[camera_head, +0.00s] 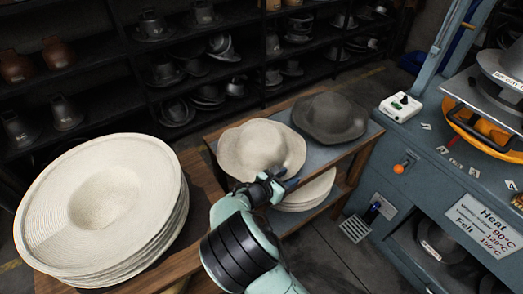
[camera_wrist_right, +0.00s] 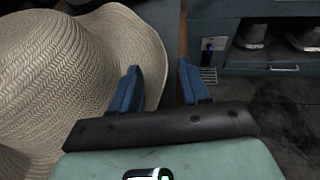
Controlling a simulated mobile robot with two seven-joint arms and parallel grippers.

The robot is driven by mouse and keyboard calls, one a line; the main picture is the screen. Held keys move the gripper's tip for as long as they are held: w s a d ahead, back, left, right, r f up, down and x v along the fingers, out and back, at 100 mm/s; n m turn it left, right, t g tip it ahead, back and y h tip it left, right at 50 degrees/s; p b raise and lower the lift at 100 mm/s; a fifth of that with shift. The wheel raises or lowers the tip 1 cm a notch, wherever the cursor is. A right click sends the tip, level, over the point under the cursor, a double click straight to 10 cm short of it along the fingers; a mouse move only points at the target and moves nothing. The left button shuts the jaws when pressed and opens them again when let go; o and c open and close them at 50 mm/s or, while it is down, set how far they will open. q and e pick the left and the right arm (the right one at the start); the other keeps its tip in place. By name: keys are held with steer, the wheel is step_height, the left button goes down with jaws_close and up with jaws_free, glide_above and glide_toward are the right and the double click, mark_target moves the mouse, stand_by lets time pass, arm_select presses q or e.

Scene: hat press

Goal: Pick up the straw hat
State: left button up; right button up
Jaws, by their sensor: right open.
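A cream straw hat (camera_head: 262,147) with a rounded crown and wavy brim sits on the small wooden-edged table. In the right wrist view its woven crown and brim (camera_wrist_right: 55,75) fill the left side. My right gripper (camera_head: 289,186) is at the near right edge of its brim. In the right wrist view the blue fingers (camera_wrist_right: 160,82) are apart. The left finger overlaps the brim in the picture, and the brim's edge shows between the fingers. I cannot tell whether they touch it. My left gripper is not in view.
A grey hat (camera_head: 330,118) sits right behind the straw hat. A tall stack of wide pale hats (camera_head: 105,205) stands at left. More pale hats (camera_head: 308,190) lie on the shelf below. A blue press cabinet (camera_head: 420,165) stands right. Dark shelves (camera_head: 115,62) are behind.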

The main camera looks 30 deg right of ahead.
jaws_close()
stand_by(0.3)
